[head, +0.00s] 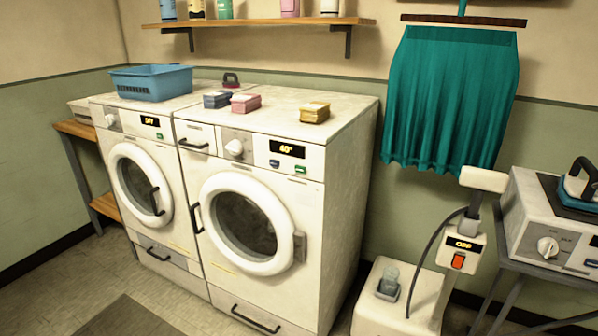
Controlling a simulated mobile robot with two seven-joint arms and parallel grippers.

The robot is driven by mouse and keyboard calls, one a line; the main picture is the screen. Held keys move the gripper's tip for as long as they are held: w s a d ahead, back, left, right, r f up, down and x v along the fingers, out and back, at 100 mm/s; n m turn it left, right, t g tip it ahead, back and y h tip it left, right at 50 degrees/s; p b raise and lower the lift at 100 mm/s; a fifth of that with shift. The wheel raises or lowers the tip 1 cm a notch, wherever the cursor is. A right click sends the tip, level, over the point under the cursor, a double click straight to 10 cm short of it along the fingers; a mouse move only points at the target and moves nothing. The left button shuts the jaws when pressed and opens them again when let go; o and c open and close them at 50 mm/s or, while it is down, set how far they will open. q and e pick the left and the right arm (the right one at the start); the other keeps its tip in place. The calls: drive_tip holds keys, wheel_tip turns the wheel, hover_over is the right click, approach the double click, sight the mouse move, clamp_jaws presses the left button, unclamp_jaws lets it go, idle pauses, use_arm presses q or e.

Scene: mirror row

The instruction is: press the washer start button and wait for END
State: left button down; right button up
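The front-loading machine on the right (268,225) has a lit display (287,149) that appears to read 40°, so I take it as the washer. Its round door is closed. Below the display are a blue button (275,163) and a green button (300,169); their labels are too small to read. A dial (235,148) sits left of the display. Display text END does not show. Neither of my grippers is in view.
A similar machine (148,190) stands to the left, with a blue basket (150,82) on top. Small boxes (245,103) lie on the washer. A steamer (398,295) with an OFF display stands right, below a hanging teal skirt (450,100). Floor before the machines holds a mat (130,318).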

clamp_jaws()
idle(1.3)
